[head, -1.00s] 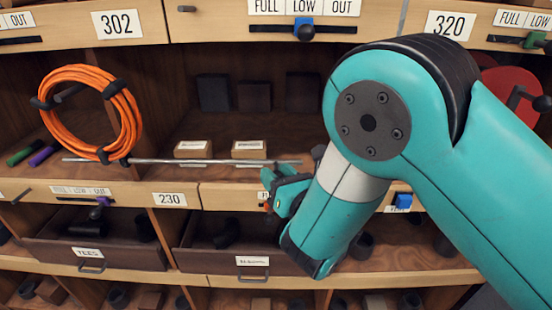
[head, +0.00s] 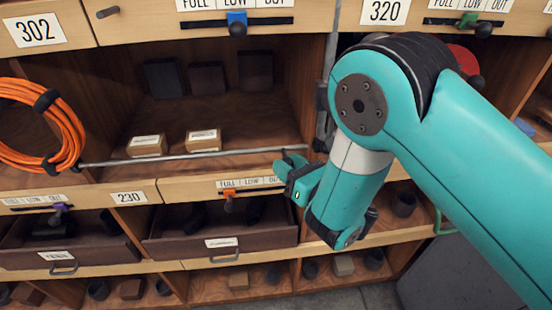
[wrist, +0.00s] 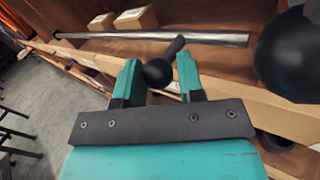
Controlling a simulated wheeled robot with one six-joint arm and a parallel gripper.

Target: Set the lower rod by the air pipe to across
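In the wrist view a black ball knob (wrist: 157,72) on a short dark stem (wrist: 175,46) shows between the two fingers of my gripper (wrist: 160,80). The fingers stand apart on either side of the knob; the left one looks very near or touching. A much larger-looking black ball (wrist: 291,55) is close to the camera at the right. In the head view my gripper (head: 291,168) is at the shelf's front edge, by the foot of a grey upright pipe (head: 329,85). My arm hides part of that pipe, and the knobs there are hard to make out.
A thin silver bar (head: 190,156) runs level along the shelf front, left of my gripper. Two small boxes (head: 203,139) stand behind it. An orange slider (head: 229,202) and labelled drawers (head: 222,243) are below. An orange hose coil (head: 40,125) hangs at the left.

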